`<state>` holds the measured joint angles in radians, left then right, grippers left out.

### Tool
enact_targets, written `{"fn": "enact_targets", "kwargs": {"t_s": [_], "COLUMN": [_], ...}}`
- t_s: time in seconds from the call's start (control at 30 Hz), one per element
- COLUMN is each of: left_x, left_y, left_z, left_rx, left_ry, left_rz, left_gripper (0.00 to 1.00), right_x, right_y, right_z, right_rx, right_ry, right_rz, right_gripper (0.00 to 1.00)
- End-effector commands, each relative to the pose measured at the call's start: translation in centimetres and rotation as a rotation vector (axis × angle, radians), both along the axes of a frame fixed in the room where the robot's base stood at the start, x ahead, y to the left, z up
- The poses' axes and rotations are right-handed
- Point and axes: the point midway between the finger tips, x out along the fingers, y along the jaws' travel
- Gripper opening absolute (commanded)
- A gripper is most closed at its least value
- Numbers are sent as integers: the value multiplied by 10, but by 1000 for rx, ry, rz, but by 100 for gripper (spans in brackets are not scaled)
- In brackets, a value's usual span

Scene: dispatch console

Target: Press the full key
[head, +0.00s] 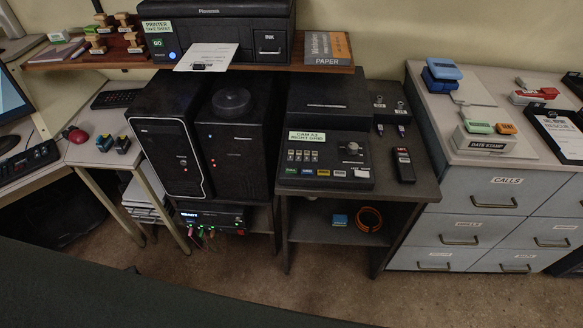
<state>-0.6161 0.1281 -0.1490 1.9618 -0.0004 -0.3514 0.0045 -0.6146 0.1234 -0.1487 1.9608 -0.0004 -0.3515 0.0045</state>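Neither of my grippers is in view.
Black computer towers (236,155) stand left of the panel. A dark handset (403,164) lies to its right. A printer (217,33) sits on the shelf above. Grey drawers (480,200) stand at right. Bare floor lies in front; a dark green surface (150,300) fills the lower left.

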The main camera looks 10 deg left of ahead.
Motion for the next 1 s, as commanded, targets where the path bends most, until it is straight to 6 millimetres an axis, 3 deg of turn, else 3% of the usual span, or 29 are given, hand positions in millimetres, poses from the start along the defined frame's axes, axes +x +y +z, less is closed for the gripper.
{"fn": "enact_targets", "kwargs": {"t_s": [0.3,0.57,1.0], "left_x": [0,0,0], "left_y": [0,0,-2], "left_z": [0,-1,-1], "left_rx": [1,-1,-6], "left_ry": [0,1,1], "left_rz": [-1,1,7], "left_gripper": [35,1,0], "right_x": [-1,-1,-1], "right_y": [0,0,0], "right_z": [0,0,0], "right_rx": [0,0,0], "right_ry": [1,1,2], "right_rz": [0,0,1], "right_gripper": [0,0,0]}}
